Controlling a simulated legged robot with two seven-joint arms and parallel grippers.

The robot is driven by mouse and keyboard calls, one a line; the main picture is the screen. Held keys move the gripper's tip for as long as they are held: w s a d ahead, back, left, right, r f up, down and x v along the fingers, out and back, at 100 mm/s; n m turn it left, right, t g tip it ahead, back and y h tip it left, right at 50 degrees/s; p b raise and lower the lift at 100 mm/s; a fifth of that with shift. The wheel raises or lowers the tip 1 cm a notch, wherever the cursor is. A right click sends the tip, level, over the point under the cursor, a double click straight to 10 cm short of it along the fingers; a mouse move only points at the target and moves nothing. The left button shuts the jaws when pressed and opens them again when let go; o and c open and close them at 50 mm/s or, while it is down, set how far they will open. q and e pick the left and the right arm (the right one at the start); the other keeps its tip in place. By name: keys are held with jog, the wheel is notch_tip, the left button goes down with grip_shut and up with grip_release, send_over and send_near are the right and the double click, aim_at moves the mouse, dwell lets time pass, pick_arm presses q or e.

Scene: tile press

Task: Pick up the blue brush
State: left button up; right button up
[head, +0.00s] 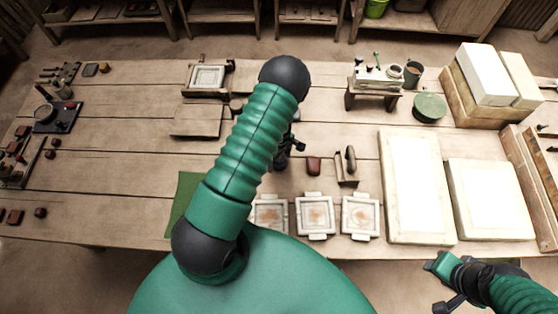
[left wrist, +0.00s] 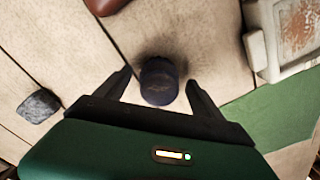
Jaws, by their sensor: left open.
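A dark bluish round thing (left wrist: 159,82), seen end-on in the left wrist view, looks like the blue brush. I cannot make out its bristles. My left gripper (left wrist: 158,76) is open, with one finger on each side of it. Whether the fingers touch it is not clear. In the head view my left gripper (head: 288,152) shows as a dark shape past my green arm, which hides the brush there. My right gripper (head: 446,284) is at the lower right, off the table's front edge; its jaws do not show clearly.
Several framed tiles (head: 315,217) line the front edge beside a green mat (head: 186,198). A grey stone-like lump (left wrist: 39,106) lies left in the wrist view. A reddish-brown block (head: 314,166) and a handled tool (head: 347,167) stand nearby. Large white slabs (head: 412,185) fill the right.

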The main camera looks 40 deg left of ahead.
pick_arm(q)
jog(key=shift+w+a+f, duration=0.1)
jog(key=shift+w+f, duration=0.05)
jog(key=shift+f, duration=0.05)
jog(key=shift+r, duration=0.15)
jog(key=c, duration=1.5)
notch_tip(320, 180, up, 10)
